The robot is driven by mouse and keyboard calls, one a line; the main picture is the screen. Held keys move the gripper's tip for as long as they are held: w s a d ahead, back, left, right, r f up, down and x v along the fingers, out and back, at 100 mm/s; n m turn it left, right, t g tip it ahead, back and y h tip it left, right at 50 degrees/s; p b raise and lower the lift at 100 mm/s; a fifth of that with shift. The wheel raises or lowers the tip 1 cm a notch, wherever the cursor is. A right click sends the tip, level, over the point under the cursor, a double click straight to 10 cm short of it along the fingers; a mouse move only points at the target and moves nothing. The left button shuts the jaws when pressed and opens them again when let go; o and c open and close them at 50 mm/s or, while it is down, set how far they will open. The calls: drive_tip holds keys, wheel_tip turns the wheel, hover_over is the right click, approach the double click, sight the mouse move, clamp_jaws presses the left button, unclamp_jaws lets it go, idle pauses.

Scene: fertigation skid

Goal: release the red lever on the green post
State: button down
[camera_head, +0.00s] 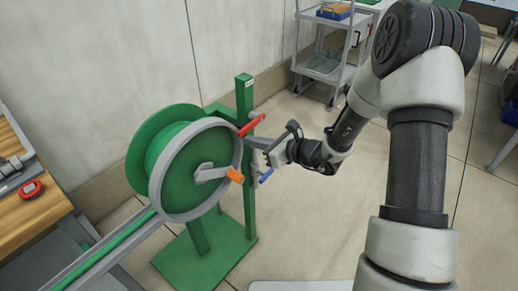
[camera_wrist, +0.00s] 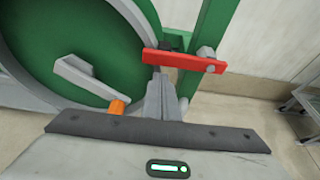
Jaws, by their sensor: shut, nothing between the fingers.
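The red lever (camera_head: 251,125) is on the upper part of the green post (camera_head: 246,165), beside the reel. In the wrist view the lever (camera_wrist: 185,61) lies almost level across the picture, with a grey bolt at its right end on the post (camera_wrist: 206,35). My gripper (camera_head: 257,143) is shut and empty, just below the lever in the head view. In the wrist view its fingertips (camera_wrist: 159,80) are just under the lever's left half. I cannot tell whether they touch it.
The green reel (camera_head: 165,140) with its grey rim and orange-handled crank (camera_head: 235,175) stands close left of my gripper. A blue handle (camera_head: 265,175) is just below. A workbench (camera_head: 30,195) is at left and a grey cart (camera_head: 325,60) behind.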

drive_tip(key=shift+r, duration=0.55)
drive_tip(key=shift+r, duration=0.15)
